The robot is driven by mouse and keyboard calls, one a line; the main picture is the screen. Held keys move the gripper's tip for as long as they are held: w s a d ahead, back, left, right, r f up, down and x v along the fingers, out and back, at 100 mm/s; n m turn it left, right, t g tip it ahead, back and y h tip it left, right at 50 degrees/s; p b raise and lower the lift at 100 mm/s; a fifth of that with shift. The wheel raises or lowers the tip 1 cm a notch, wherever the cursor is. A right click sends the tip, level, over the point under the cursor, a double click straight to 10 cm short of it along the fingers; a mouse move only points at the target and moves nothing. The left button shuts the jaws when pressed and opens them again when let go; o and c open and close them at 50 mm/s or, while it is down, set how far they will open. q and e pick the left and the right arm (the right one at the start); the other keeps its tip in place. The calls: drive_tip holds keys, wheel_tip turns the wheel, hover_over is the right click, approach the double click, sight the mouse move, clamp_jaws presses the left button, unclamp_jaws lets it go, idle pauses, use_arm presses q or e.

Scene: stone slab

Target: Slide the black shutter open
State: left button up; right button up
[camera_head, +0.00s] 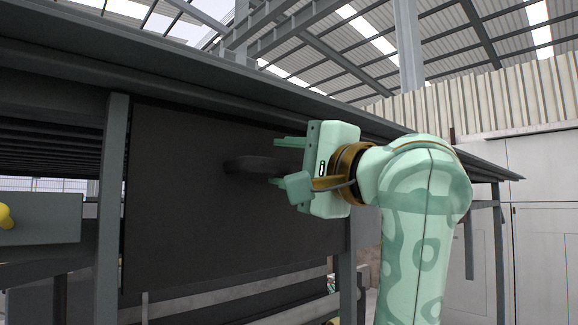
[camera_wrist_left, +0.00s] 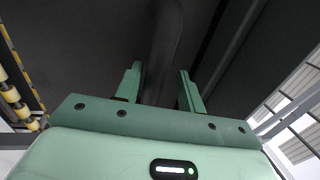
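The black shutter (camera_head: 180,210) is a large flat dark panel in the head view, set under the slab between two grey posts. A dark rounded handle (camera_head: 248,164) stands out from its upper middle. My left gripper (camera_head: 276,162) is at the handle's right end, with its fingers pointing left, one above and one below the handle's line. In the left wrist view the handle (camera_wrist_left: 165,40) runs between the two spread fingers of the gripper (camera_wrist_left: 160,85), with gaps visible on both sides. I cannot tell whether either finger touches it. My right gripper is not in view.
A long dark slab edge (camera_head: 250,85) runs above the shutter. A grey post (camera_head: 112,190) stands at the shutter's left edge, with a grey box bearing a yellow knob (camera_head: 5,217) farther left. Another post (camera_head: 347,275) stands below my gripper.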

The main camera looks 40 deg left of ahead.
use_arm(q)
drive_tip(key=shift+a+f, duration=0.15)
drive_tip(key=shift+d, duration=0.3)
drive_tip(key=b+v, duration=0.6)
drive_tip(key=v, duration=0.9)
drive_tip(key=shift+d, duration=0.35)
